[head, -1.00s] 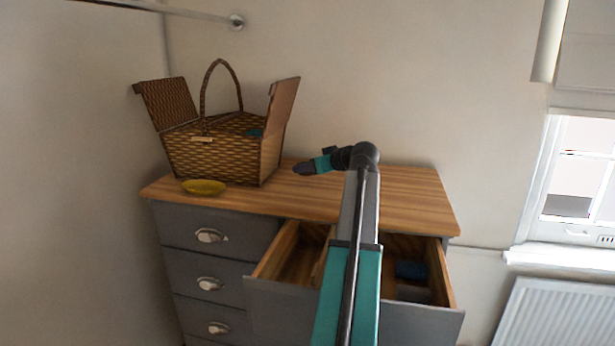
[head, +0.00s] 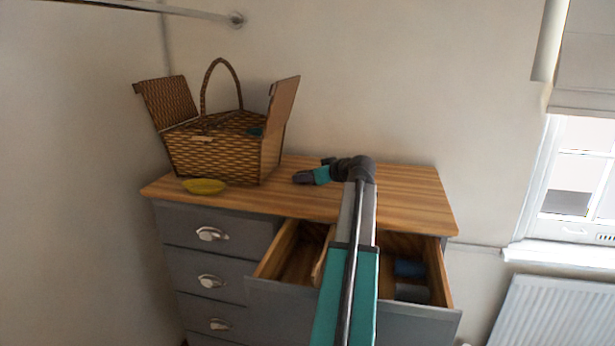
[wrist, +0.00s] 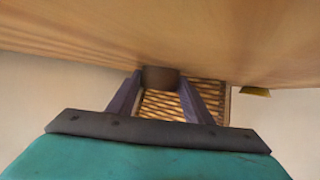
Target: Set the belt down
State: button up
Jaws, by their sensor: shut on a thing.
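The belt (wrist: 160,78) looks like a small dark brown roll in the wrist view. My gripper (wrist: 162,92) is shut on it, with one finger on each side. In the head view my gripper (head: 303,177) is low over the wooden top of the dresser (head: 405,195), to the right of the wicker basket. I cannot make out the belt in the head view. In the wrist view the wooden top (wrist: 240,40) fills the upper part, close to the belt. I cannot tell whether the belt touches the wood.
The wicker basket (head: 215,155) stands open at the back left of the top. A yellow dish (head: 204,187) sits in front of it. The upper right drawer (head: 285,285) is pulled out, with a blue thing (head: 410,268) inside. The right part of the top is clear.

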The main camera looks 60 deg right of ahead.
jog(key=o, duration=1.2)
jog(key=shift+o, duration=0.2)
jog(key=shift+r, duration=0.15)
jog(key=shift+s+a, duration=0.1)
jog(key=shift+s, duration=0.25)
jog(key=b+v, duration=0.3)
jog(key=v, duration=0.8)
jog(key=shift+a+r, duration=0.15)
jog(key=shift+r, duration=0.05)
